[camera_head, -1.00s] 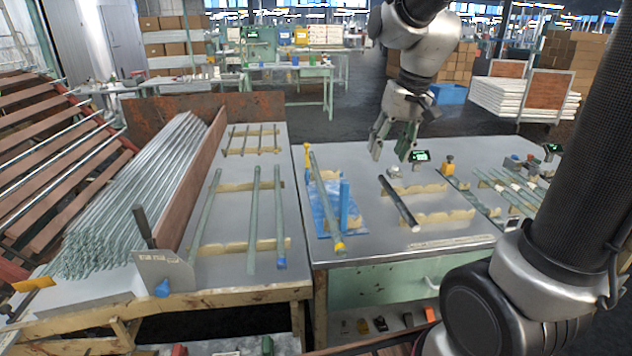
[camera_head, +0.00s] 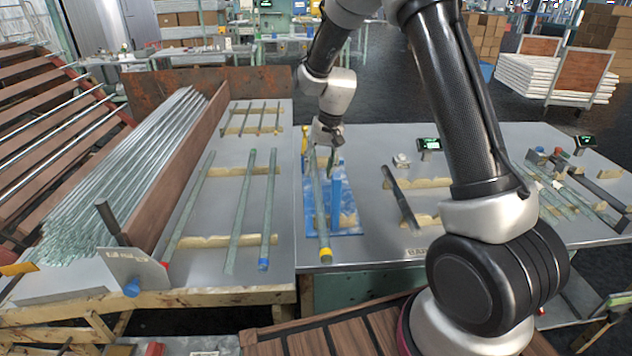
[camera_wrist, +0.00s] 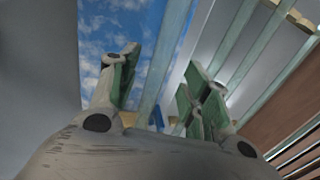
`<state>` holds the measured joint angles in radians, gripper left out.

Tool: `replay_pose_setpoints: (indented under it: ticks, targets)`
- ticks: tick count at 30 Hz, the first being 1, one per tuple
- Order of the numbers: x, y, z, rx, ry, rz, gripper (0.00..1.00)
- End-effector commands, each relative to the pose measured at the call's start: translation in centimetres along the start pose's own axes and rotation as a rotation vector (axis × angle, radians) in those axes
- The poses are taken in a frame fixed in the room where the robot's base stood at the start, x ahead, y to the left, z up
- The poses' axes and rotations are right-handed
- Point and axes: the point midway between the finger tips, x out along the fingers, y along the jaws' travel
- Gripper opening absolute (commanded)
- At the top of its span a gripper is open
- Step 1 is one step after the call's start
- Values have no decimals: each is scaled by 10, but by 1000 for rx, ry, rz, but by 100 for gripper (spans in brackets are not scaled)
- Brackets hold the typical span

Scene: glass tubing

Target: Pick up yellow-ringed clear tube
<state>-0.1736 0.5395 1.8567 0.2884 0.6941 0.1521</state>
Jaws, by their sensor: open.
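The yellow-ringed clear tube (camera_head: 320,205) is long and greenish, with a yellow ring at its near end. It lies lengthwise over the blue patterned mat (camera_head: 349,228) on the right table, its near end close to the front edge. My gripper (camera_head: 327,160) is open at the tube's far part. In the wrist view, my gripper (camera_wrist: 158,85) has green-padded fingers spread to either side of the clear tube (camera_wrist: 165,55), which runs between them without visible contact. The tube's far end is hidden behind the gripper in the head view.
A blue upright piece (camera_head: 337,200) stands just right of the tube. A dark rod (camera_head: 401,198) lies on wooden supports farther right. On the left table, several tubes (camera_head: 238,215) rest on notched wooden strips. My arm covers part of the right table.

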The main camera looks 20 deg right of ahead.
Motion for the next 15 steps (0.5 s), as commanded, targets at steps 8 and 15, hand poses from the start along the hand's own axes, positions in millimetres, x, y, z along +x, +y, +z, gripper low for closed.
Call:
replay_pose_setpoints:
  ticks: [8,15]
  targets:
    - [30,0,0,1,-1,0,47]
    - [30,0,0,0,0,0,27]
